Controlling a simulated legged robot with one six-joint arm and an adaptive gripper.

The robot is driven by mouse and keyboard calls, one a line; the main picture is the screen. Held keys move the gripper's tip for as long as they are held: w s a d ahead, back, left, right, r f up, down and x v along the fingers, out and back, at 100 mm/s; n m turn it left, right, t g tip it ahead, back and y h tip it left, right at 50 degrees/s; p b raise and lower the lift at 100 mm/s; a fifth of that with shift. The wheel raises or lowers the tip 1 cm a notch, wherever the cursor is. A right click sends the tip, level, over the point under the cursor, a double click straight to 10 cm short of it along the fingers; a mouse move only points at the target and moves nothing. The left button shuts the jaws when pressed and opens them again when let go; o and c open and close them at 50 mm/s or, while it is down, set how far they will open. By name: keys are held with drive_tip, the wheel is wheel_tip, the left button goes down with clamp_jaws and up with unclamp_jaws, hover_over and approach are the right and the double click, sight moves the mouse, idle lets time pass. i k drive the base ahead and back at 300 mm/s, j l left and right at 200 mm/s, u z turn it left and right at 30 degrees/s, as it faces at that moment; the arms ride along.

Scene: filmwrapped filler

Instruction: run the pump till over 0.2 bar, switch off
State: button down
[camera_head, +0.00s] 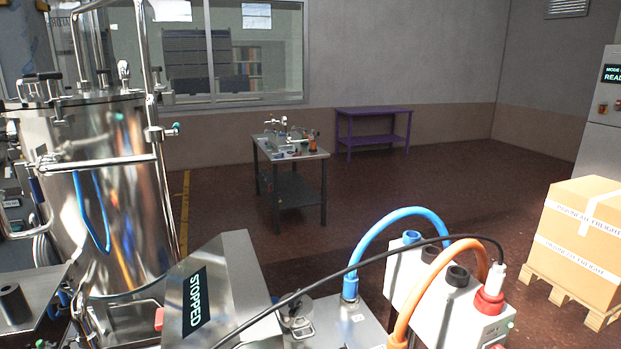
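A grey sloped control box (233,270) stands in the near foreground. Its dark display (195,301) reads "STOPPED", turned sideways in the picture. A red part (159,319), perhaps a button, shows at its left edge. A tall shiny steel tank (135,200) with pipes and fittings stands at the left. A small round gauge-like fitting (123,69) sits on top of it; no reading is legible. I cannot make out the pump itself or any bar value. My gripper is not in view.
A white connector box (450,300) with blue (400,213) and orange (440,262) hoses and a black cable fills the near right. A small workbench (317,156) with fittings and a purple table (374,138) stand behind. A carton (585,240) rests on a pallet. Open floor lies between.

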sight(158, 325)
drive_tip(key=k+j, duration=0.1)
drive_tip(key=j, duration=0.55)
drive_tip(key=k+j+u, duration=0.1)
drive_tip(key=j, duration=0.6)
drive_tip(key=k+j, duration=0.1)
drive_tip(key=j, duration=1.25)
drive_tip(key=i+j, duration=0.15)
